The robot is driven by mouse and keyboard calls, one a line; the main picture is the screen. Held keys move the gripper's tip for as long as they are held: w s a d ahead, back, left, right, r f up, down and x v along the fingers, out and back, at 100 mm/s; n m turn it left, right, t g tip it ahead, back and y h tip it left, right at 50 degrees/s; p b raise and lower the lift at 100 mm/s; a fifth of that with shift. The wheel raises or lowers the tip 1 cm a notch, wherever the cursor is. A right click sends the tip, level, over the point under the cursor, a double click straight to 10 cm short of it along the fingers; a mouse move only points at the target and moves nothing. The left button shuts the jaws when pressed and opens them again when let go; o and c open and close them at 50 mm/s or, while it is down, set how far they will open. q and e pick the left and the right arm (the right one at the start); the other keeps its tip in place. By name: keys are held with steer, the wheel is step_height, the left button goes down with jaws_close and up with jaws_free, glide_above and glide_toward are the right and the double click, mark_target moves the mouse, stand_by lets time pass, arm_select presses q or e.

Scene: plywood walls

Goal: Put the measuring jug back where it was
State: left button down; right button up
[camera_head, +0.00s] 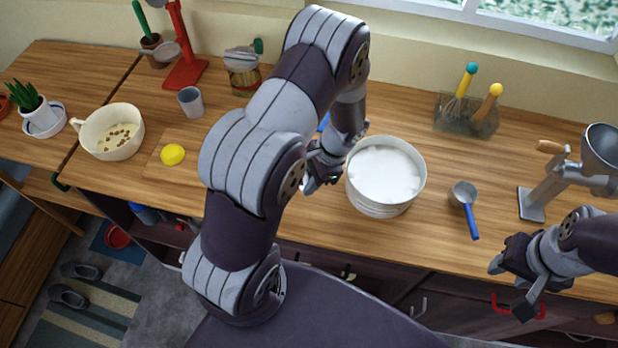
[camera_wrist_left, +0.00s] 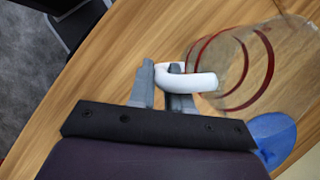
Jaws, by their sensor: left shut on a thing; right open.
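The measuring jug (camera_wrist_left: 240,68) is clear with red bands and a white handle (camera_wrist_left: 203,81). My left gripper (camera_wrist_left: 163,72) is shut on that handle in the left wrist view. The jug looks tilted in that view, and its far end is cut off by the frame. In the head view my left gripper (camera_head: 322,176) is low over the counter, just left of a white pot. My arm hides the area behind it there, and I cannot make out the jug. My right gripper (camera_head: 510,287) is open and empty near the counter's front edge at the right.
The white-filled pot (camera_head: 384,204) stands close to my left gripper. A blue round thing (camera_wrist_left: 273,136) lies near the jug. A blue-handled scoop (camera_head: 470,219), a grinder (camera_head: 536,203) and a utensil holder (camera_head: 452,116) are to the right.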

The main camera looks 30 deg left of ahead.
arm_select(q)
steer(key=shift+w+f, duration=0.2)
steer(key=shift+f, duration=0.35)
steer(key=shift+s+a, duration=0.1)
steer(key=shift+s, duration=0.1)
steer(key=shift+s+f, duration=0.1)
steer(key=c, duration=1.2)
jaws_free()
steer(key=shift+o, duration=0.7)
steer(key=shift+w, duration=0.2)
arm_select(e)
steer(key=shift+w, duration=0.15)
